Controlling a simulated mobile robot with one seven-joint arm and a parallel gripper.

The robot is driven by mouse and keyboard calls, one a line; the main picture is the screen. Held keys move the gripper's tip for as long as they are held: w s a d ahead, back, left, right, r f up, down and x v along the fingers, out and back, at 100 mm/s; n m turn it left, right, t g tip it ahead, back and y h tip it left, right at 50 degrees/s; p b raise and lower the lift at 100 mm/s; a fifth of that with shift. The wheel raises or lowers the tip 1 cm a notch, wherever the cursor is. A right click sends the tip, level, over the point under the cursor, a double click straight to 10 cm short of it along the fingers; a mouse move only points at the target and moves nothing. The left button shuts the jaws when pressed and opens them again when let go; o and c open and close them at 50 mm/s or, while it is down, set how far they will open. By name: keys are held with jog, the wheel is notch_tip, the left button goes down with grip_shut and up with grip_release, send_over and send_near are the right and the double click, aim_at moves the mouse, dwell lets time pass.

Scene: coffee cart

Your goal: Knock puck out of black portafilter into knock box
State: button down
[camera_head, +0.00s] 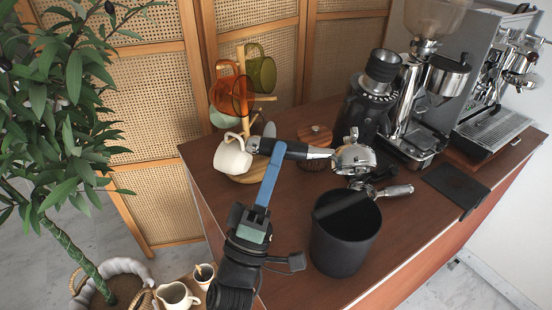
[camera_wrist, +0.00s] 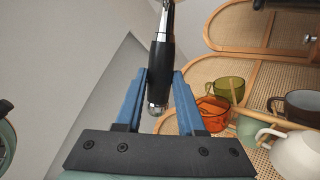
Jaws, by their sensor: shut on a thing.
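My gripper (camera_head: 269,152) is shut on the black handle (camera_head: 296,150) of the black portafilter and holds it in the air. In the wrist view the handle (camera_wrist: 160,62) lies between the two blue fingers of my gripper (camera_wrist: 159,75). The portafilter's metal head (camera_head: 354,158) points right, above and behind the far rim of the knock box. A small metal part sticks up from the head, so it looks turned over. The puck is hidden. The knock box (camera_head: 343,247) is a black round bin with a bar across its dark opening, standing on the brown counter.
A mug tree with a cream mug (camera_head: 232,157), an orange mug (camera_head: 230,95) and a green mug (camera_head: 261,73) stands behind my gripper. A metal handle (camera_head: 394,191) lies behind the knock box. A black grinder (camera_head: 368,100) and espresso machine (camera_head: 497,90) stand right. A black mat (camera_head: 456,184) lies at right.

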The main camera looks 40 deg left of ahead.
jog(key=shift+r, duration=0.1)
notch_tip(320, 180, down, 6)
jog(key=b, duration=0.5)
notch_tip(320, 180, up, 6)
jog(key=p, duration=0.7)
jog(key=shift+r, duration=0.25)
notch_tip(320, 180, up, 5)
jog(key=p, duration=0.5)
jog(key=shift+r, duration=0.15)
jog(key=shift+f, duration=0.25)
